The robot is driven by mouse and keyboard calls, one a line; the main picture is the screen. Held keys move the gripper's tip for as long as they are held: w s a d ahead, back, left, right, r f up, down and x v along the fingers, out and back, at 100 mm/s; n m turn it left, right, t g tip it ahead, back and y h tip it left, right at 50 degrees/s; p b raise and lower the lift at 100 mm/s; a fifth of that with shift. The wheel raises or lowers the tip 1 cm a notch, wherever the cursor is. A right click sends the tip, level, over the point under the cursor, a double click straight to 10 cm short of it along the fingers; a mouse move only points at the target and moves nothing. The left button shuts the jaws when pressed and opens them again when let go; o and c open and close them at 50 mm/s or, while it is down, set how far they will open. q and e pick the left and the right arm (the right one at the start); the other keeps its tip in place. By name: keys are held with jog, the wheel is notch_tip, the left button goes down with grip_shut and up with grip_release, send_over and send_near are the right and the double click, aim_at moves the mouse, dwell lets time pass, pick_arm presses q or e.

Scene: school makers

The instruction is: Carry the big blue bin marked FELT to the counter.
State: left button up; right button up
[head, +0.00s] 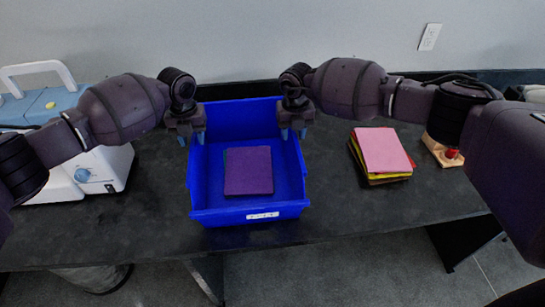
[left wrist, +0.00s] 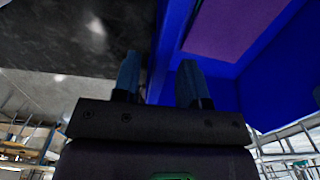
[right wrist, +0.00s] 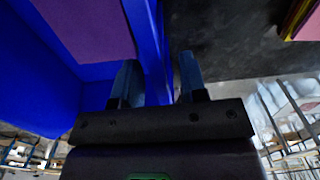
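The big blue bin (head: 200,180) stands upright on a dark table, a purple felt stack (head: 248,170) inside it. A small white label (head: 262,215) is on its near wall; its lettering is too small to read surely. My left gripper (head: 190,136) is at the bin's left wall, its open fingers on either side of that wall, as the left wrist view (left wrist: 160,85) shows. My right gripper (head: 292,133) is at the right wall, also open, with the wall between its fingers in the right wrist view (right wrist: 160,80). Gaps show beside the wall in both wrist views.
A sewing machine (head: 105,170) in white and light blue stands left of the bin. A pile of pink, yellow and dark sheets (head: 382,150) and a wooden block with a red part (head: 445,150) lie to the right. The dark tabletop (head: 340,215) is clear at front right.

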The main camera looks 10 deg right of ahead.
jog(key=shift+r, duration=0.1)
pick_arm(q)
notch_tip(320, 180, up, 11)
jog(key=shift+f, duration=0.15)
pick_arm(e)
notch_tip(320, 180, up, 12)
dwell(0.6)
jog(key=shift+s, duration=0.1)
